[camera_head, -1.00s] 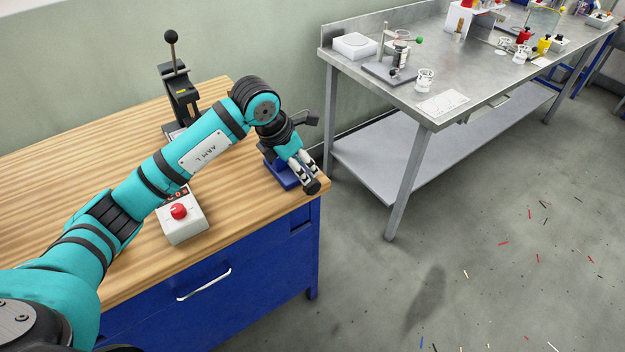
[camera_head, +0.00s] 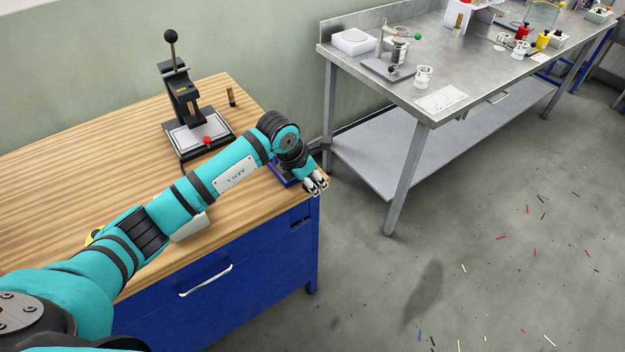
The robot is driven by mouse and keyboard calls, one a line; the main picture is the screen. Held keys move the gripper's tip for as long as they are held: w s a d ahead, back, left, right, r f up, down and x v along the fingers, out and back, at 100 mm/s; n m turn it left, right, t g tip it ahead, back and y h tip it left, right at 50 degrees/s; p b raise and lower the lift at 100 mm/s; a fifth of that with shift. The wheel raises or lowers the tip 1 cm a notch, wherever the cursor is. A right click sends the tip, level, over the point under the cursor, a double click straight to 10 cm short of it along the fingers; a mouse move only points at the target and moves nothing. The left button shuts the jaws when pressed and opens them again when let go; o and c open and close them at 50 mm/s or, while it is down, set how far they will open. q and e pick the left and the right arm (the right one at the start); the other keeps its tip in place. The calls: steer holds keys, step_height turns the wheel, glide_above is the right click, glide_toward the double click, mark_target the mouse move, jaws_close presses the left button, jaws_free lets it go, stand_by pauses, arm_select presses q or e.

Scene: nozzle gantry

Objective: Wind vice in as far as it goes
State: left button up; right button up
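The blue vice (camera_head: 283,171) sits at the right front corner of the wooden workbench. Only part of its blue body shows; my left arm and gripper hide its jaws and handle. My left gripper (camera_head: 316,186) is at the vice's front side, by the bench's right corner, with its pale fingertips pointing down and to the right. I cannot tell whether the fingers touch the vice's handle or hold anything. My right gripper is not in view.
On the wooden bench (camera_head: 70,155) stand a black lever press (camera_head: 183,98), a small dark upright piece (camera_head: 231,96) and a pale box (camera_head: 190,228) partly hidden by my arm. A steel table (camera_head: 440,98) stands to the right, across a floor gap.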

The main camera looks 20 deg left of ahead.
arm_select(q)
jaws_close()
steer(key=shift+w+d+g+y+b, duration=0.1)
steer(key=shift+w+g+y+b, duration=0.1)
steer(key=shift+g+y+b, duration=0.35)
steer(key=shift+w+f+g+y+b, duration=0.1)
steer(key=shift+g+y+b, duration=0.5)
steer(key=shift+g, duration=0.25)
steer(key=g+y+b, duration=0.1)
steer(key=g+b, duration=0.1)
steer(key=b, duration=0.1)
steer(key=g+y+b, duration=0.2)
steer(key=b, duration=0.2)
steer(key=shift+d+f, duration=0.1)
steer(key=shift+f, duration=0.25)
steer(key=shift+r+g+y+b, duration=0.15)
steer(key=shift+g+y+b, duration=0.2)
steer(key=shift+b, duration=0.8)
steer(key=shift+r, duration=0.1)
